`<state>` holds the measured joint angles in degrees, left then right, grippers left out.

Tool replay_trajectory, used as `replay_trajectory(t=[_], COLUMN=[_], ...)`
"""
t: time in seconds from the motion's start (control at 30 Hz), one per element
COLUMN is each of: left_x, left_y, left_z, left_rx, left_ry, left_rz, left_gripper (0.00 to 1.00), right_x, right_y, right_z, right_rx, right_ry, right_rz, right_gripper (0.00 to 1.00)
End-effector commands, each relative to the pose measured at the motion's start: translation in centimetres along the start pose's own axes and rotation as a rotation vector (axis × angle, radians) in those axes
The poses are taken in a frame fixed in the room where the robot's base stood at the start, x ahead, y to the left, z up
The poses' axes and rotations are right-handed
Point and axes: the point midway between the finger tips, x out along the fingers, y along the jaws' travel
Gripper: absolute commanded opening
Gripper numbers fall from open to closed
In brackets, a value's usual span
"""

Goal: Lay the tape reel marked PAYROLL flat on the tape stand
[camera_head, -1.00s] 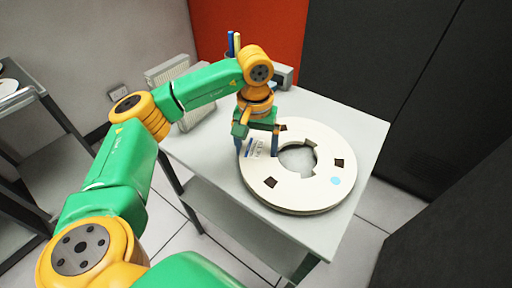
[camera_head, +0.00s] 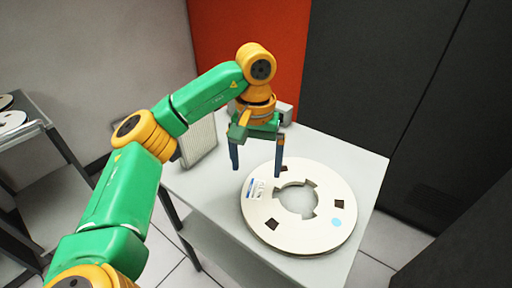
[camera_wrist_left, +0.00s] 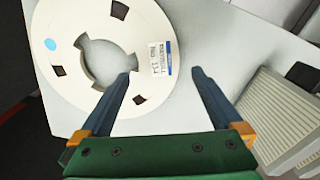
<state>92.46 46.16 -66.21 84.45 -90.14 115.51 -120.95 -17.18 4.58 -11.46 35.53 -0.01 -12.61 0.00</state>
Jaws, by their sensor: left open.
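A large white tape reel (camera_head: 310,238) lies flat on a light grey table-like stand (camera_head: 355,172). It has a toothed centre hole, dark square marks, a light blue dot and a small printed label (camera_head: 257,189) whose words are too small to read. My left gripper (camera_head: 257,171) is open and empty, above the far left part of the reel near the label. In the left wrist view, the open fingers (camera_wrist_left: 161,75) point towards the reel (camera_wrist_left: 150,22); one finger overlaps its image and the other is over bare stand. My right gripper is not in view.
A beige ribbed box (camera_head: 199,142) stands at the stand's back left, beside the gripper in the left wrist view (camera_wrist_left: 285,118). A second table (camera_head: 30,130) with reels is at far left. Dark cabinets (camera_head: 390,80) stand behind and right.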

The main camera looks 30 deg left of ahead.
Motion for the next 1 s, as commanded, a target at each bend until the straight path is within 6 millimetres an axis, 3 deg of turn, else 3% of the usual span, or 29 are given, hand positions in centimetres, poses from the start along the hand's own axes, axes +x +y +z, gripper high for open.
replay_trajectory(t=[0.03, 0.2, 0.7, 1.0], left_x=[-2.0, -4.4, -4.7, -10.9], left_y=[0.0, 0.0, 0.0, 0.0], left_z=[-0.1, -0.1, -0.1, 0.0], left_rx=[-0.001, -0.002, -0.001, -0.002], left_ry=[0.005, 0.005, 0.004, 0.004], left_rz=[0.000, 0.000, 0.001, 0.001], left_gripper=[1.00, 1.00, 1.00, 1.00], right_x=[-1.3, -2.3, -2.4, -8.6], right_y=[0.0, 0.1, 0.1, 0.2], right_z=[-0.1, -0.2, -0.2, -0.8], right_rx=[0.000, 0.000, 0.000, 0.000], right_ry=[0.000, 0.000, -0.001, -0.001], right_rz=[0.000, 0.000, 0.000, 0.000], right_gripper=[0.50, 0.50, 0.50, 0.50])
